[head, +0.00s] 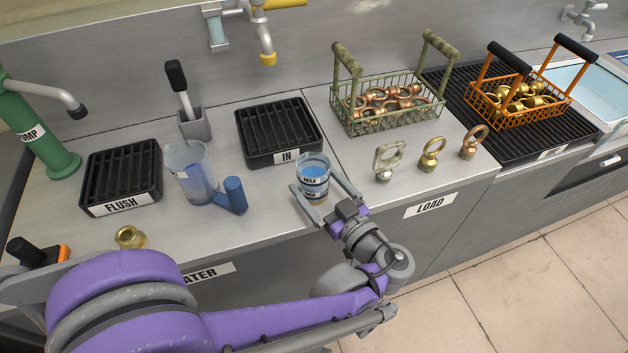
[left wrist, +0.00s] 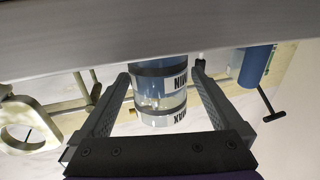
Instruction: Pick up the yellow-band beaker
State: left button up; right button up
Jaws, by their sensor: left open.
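A clear beaker (head: 313,172) with blue liquid and dark MAX and MIN marks stands upright on the steel counter, in front of the IN rack. A yellowish tint shows near its base; I cannot clearly make out a full yellow band. My left gripper (head: 315,182) is open, with one finger on each side of the beaker. In the left wrist view the beaker (left wrist: 160,98) is between the fingers of the gripper (left wrist: 160,77), with small gaps visible at both sides. The beaker's far side is hidden. My right gripper is not in view.
A clear jug (head: 187,168) with a blue handle (head: 235,195) stands left of the beaker. The IN rack (head: 278,130) is behind. Several metal ring pieces (head: 388,160) stand to the right, before a green wire basket (head: 388,118). The FLUSH rack (head: 122,172) is further left.

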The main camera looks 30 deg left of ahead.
aim_at(306, 170)
pick_arm(q)
jog(key=b+x, duration=0.1)
jog(key=x, duration=0.4)
jog(key=shift+d, duration=0.1)
jog(key=c, duration=1.5)
jog(key=shift+o, duration=0.2)
jog(key=shift+r, duration=0.1)
notch_tip(306, 170, up, 10)
jog(key=p, duration=0.4)
jog(key=shift+w, duration=0.1)
